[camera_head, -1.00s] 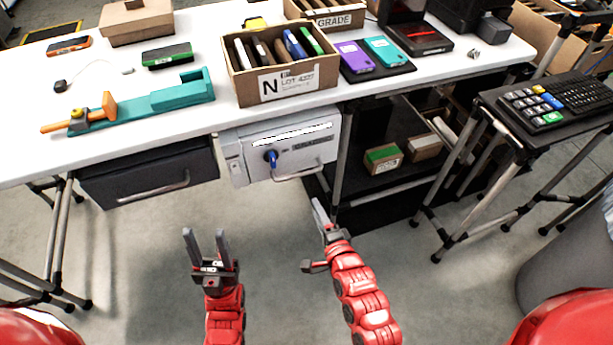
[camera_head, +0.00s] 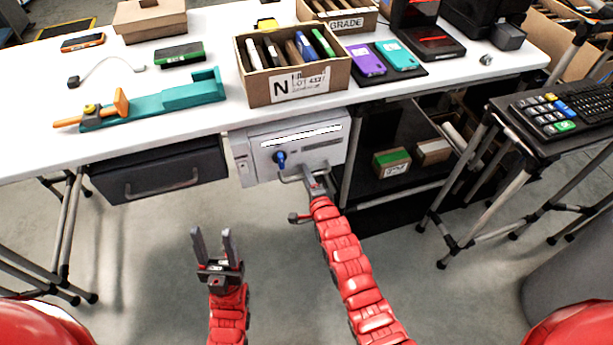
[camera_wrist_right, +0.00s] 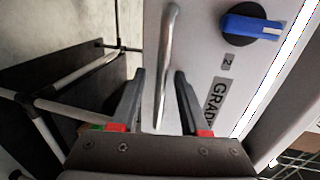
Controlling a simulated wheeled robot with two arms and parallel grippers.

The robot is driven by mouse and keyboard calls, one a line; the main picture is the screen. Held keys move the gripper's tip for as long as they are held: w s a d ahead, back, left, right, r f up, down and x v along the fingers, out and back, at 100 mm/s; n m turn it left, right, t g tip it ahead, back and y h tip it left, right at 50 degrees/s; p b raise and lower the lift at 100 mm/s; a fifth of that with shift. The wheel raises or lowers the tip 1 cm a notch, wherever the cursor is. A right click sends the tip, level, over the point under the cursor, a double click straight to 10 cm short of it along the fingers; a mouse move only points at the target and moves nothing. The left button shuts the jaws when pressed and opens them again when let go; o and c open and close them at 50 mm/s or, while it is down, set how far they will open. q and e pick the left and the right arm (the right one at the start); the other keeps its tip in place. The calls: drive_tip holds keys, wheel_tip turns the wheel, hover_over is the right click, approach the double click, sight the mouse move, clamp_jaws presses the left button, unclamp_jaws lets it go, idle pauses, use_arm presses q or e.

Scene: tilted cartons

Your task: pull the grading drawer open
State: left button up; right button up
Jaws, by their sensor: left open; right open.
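The grading drawer (camera_head: 262,147) is a light grey unit under the bench, with a blue knob and a bar handle. It looks closed. Its label, partly hidden by a finger, shows in the right wrist view (camera_wrist_right: 198,70). The handle (camera_wrist_right: 167,60) runs between the two fingers of my right gripper (camera_wrist_right: 157,85), which is open around its near end; I see no clamping. In the head view my right gripper (camera_head: 309,180) is at the handle's right part. My left gripper (camera_head: 212,240) is open and empty, above the floor in front of the bench.
A dark drawer (camera_head: 158,172) with its own handle is to the left. A black shelf (camera_head: 400,187) with small boxes stands to the right. A carton (camera_head: 290,88) of devices sits on the bench above. The floor before the drawer is clear apart from my arms.

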drive_tip(key=shift+w, duration=0.1)
drive_tip(key=shift+c, duration=0.2)
clamp_jaws()
idle(1.3)
